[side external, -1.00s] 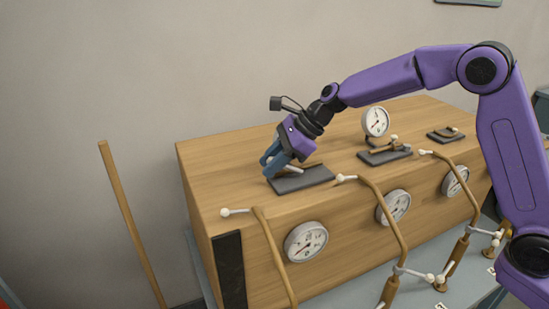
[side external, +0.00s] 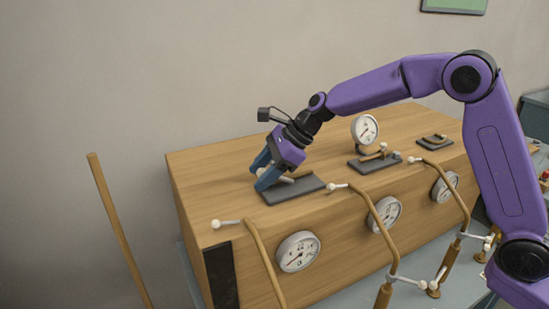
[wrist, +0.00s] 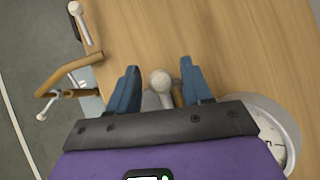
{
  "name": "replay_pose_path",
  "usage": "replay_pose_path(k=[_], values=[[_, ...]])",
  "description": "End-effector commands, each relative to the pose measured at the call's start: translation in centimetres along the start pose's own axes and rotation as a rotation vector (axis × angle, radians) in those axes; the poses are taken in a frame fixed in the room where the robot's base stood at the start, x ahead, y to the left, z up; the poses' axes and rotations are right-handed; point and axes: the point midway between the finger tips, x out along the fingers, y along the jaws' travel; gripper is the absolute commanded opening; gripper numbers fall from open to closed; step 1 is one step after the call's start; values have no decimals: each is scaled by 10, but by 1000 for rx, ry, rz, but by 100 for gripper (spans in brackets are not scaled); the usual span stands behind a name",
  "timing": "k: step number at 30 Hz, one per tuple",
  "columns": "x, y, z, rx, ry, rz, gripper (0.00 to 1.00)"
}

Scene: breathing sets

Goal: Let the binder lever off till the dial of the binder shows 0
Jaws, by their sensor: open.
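My gripper (side external: 262,176) is open at the left dark plate on top of the wooden box. Its blue fingers stand either side of a pale lever knob, and in the wrist view this knob (wrist: 160,80) sits between the open fingers, with no clear grip on it. The lever's dark base plate (side external: 308,188) extends to the right of the fingers. A round white dial (side external: 298,251) is on the box front below; its needle seems to point lower left, and its numbers are too small to read. Which dial belongs to this lever I cannot tell.
An upright gauge (side external: 365,130) stands on the box (side external: 225,185) behind a second lever plate (side external: 372,162). Bent brown rods with white knobs (side external: 338,187) run along the front edge. More dials (side external: 385,214) are on the front. A wooden pole (side external: 120,228) leans at left.

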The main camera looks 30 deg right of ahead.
Motion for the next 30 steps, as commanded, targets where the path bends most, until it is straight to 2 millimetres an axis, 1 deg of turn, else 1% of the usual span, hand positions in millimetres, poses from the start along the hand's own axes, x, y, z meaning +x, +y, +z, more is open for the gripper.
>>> replay_pose_path(k=[5, 21, 25, 30], values=[[-22, -1, 0, 2, -2, -4, 50], [-134, -1, 0, 1, -1, -6, 50], [-154, -1, 0, 0, -1, -5, 50], [-168, 0, 0, 2, 0, -2, 50]])
